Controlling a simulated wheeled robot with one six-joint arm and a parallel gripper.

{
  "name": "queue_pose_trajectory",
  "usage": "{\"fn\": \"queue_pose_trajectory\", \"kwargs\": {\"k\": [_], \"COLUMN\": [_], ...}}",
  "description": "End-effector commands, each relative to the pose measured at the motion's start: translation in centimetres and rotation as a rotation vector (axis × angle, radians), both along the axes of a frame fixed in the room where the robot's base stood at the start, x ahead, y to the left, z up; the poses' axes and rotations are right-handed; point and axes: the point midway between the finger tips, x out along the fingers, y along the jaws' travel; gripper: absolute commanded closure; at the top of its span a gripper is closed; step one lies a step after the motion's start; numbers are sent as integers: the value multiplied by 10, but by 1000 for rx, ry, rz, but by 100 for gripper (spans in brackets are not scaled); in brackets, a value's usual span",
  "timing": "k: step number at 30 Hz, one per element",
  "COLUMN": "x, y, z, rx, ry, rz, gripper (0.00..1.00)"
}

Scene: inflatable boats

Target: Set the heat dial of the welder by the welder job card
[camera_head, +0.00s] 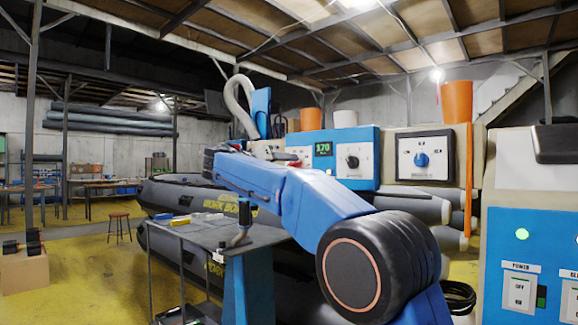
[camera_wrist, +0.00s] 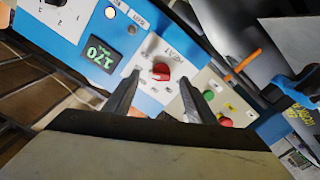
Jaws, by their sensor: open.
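The heat dial (camera_wrist: 161,72) is a red knob on a white plate of the welder's blue panel (camera_wrist: 165,25). In the wrist view it sits between the tips of my open gripper (camera_wrist: 160,78), with no clear contact. I cannot tell its pointer setting. In the head view a red knob, likely this dial, shows just above my blue arm; my gripper is mostly hidden there. I cannot make out the job card.
A black knob (camera_head: 352,162) and a blue knob (camera_head: 421,160) are on panels to the right. Green (camera_wrist: 209,96) and red (camera_wrist: 225,121) buttons lie beside my right finger. A dark worktable (camera_head: 205,236) and grey rolled boats stand below.

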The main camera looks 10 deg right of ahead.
Motion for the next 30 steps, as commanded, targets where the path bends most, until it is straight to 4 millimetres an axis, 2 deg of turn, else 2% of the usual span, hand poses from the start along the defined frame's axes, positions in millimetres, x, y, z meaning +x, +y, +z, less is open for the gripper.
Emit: {"fn": "queue_pose_trajectory", "kwargs": {"k": [1,6,18,24,30], "x": [-6,-26,-69,-80,-82], "y": [10,38,97,111,114], "z": [0,-1,-1,-1,-1], "rx": [0,0,1,0,1], "ry": [0,1,0,1,2], "rz": [4,4,3,2,0], "gripper": [49,49,49,49,49]}}
